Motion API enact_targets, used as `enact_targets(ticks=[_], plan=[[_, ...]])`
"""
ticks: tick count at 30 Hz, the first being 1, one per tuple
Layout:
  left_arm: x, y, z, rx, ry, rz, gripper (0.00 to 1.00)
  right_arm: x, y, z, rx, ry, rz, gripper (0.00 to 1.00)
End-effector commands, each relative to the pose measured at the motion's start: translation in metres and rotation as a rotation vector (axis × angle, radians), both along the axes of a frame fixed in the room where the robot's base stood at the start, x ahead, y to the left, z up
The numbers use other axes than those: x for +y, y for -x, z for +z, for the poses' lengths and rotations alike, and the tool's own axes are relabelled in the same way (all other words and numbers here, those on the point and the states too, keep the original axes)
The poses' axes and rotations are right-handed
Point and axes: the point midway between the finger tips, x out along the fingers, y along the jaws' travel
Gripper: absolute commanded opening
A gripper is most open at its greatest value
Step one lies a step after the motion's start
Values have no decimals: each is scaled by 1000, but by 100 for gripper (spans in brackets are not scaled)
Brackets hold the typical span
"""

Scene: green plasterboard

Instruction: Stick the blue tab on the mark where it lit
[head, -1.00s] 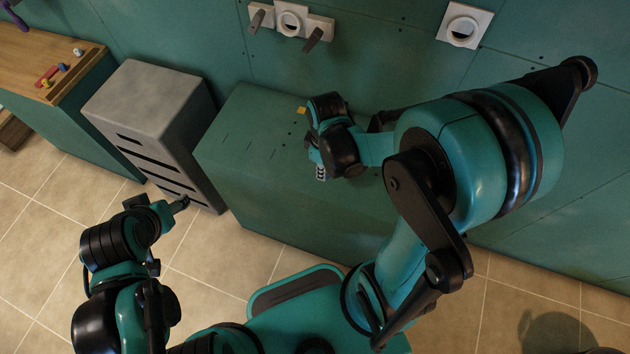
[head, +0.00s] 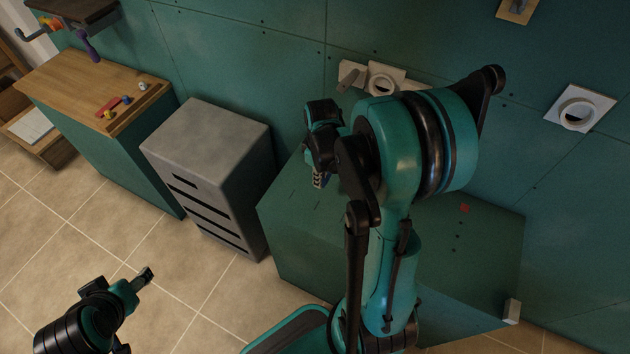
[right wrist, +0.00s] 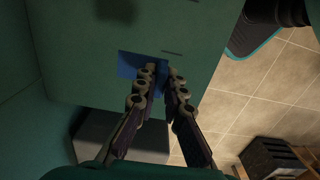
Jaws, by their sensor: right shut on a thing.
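My right gripper (right wrist: 161,78) is shut on the blue tab (right wrist: 129,66), which shows flat and dark blue at and left of the fingertips in the right wrist view. In the head view the right gripper (head: 319,180) is over the left part of the green block's top (head: 290,235); the tab cannot be made out there. I see dark dashes (head: 317,205) on the top near this gripper and dark dots (head: 455,238) farther right. No mark looks lit; part of the top is hidden by my right arm. My left gripper (head: 147,274) is over the floor at lower left, its jaws too small to read.
A small red square (head: 465,208) lies on the block's top at right. A white piece (head: 512,312) is at its right corner. A grey drawer cabinet (head: 205,150) stands left of the block. White fittings (head: 383,84) (head: 580,108) are on the wall behind. Tiled floor is open at left.

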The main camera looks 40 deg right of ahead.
Motion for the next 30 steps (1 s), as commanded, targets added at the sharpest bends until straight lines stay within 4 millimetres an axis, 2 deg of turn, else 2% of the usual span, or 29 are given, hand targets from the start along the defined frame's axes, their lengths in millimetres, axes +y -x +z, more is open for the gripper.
enact_targets(ticks=[9, 14, 30], plan=[[0, 0, -2, 0, 0, 0, 60, 0, 0, 0, 0, 0, 1, 0], [0, 0, -8, 0, 0, 0, 60, 0, 0, -8, 0, 0, 1, 0], [0, 0, -55, 0, 0, 0, 60, 0, 0, -62, 0, 0, 1, 0]])
